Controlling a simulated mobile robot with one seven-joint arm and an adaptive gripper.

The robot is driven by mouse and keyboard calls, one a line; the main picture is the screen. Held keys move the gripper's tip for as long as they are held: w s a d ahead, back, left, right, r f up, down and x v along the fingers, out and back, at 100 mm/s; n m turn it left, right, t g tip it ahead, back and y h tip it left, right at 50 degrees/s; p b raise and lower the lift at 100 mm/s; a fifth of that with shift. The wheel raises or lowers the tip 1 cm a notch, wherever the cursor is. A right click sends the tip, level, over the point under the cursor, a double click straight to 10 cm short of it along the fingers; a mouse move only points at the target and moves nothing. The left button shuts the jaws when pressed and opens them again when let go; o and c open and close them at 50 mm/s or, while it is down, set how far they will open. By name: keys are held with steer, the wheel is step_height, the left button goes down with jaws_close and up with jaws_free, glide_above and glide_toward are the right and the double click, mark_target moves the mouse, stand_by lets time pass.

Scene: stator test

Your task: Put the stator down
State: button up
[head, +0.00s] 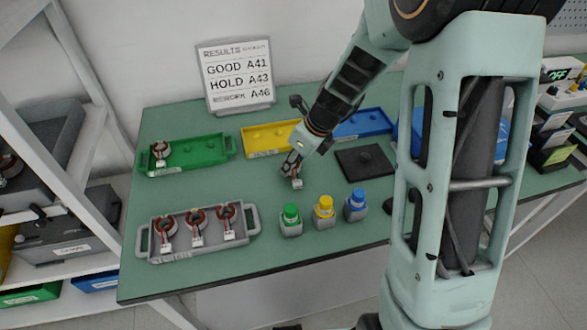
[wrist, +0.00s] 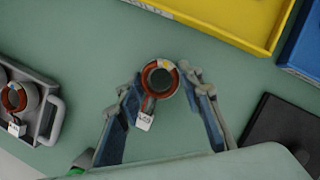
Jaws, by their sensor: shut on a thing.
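The stator (head: 296,181) is a small ring with red-brown windings and a white tag. In the wrist view the stator (wrist: 173,86) sits between the two fingertips of my gripper (wrist: 161,80), its tag hanging toward the palm. My gripper (head: 291,168) is shut on it, over green table between the yellow tray (head: 258,146) and the capped bottles. I cannot tell whether the stator touches the table. A green tray (head: 205,163) at the left holds one stator (head: 160,152). A blue tray (head: 362,132) is partly hidden behind my arm.
A grey tray (head: 155,243) with 3 stators stands at front left. Bottles with green (head: 290,213), yellow (head: 325,204) and blue (head: 357,197) caps stand in front of my gripper. A black pad (head: 350,168) lies to the right. A sign (head: 236,74) reads GOOD A41, HOLD A43, REWORK A46.

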steer(key=shift+f, duration=0.2)
steer(key=shift+f, duration=0.15)
steer(key=o, duration=1.3)
steer(key=shift+o, duration=0.2)
steer(key=shift+d+r, duration=0.1)
steer(key=shift+r, duration=0.4)
steer(key=p+v, duration=0.2)
steer(key=v, duration=0.9)
steer(key=shift+r, duration=0.15)
steer(key=shift+d, duration=0.1)
